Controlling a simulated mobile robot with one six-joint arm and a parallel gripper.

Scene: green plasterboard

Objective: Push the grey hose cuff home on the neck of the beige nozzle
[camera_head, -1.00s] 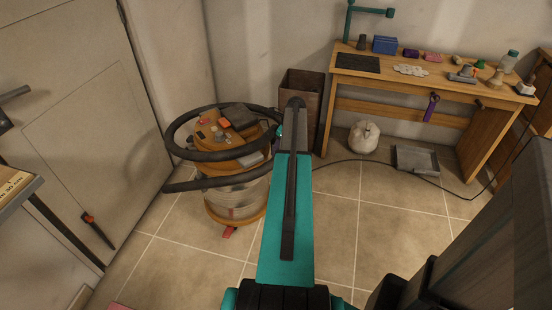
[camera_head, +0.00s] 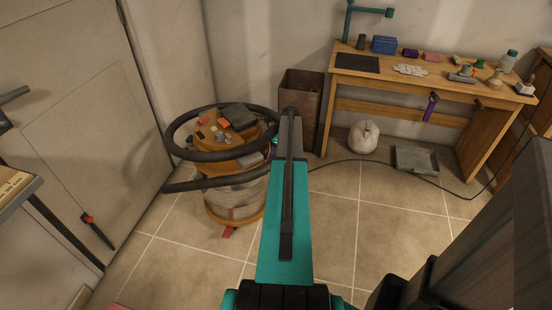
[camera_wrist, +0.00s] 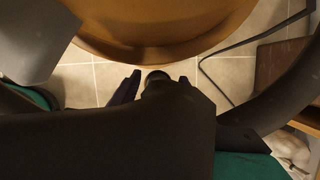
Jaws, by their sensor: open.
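The black hose (camera_head: 222,156) loops around the top of a wooden-lidded drum in the head view, and its right part runs behind my arm. In the wrist view a wide dark hose-like band (camera_wrist: 110,140) crosses the lower half. My gripper (camera_wrist: 156,86) shows beyond it, with two dark fingertips apart. A dark round end (camera_wrist: 157,77) lies between the fingertips; I cannot tell whether it is the grey cuff or whether the fingers touch it. I cannot make out the beige nozzle's neck for sure. My gripper is hidden behind my arm in the head view.
The drum (camera_head: 236,207) carries several small items on its lid; its orange-brown rim (camera_wrist: 160,50) fills the top of the wrist view. A brown bin (camera_head: 303,90) stands behind. A workbench (camera_head: 400,84) with small items is at right. A cable crosses the open tiled floor.

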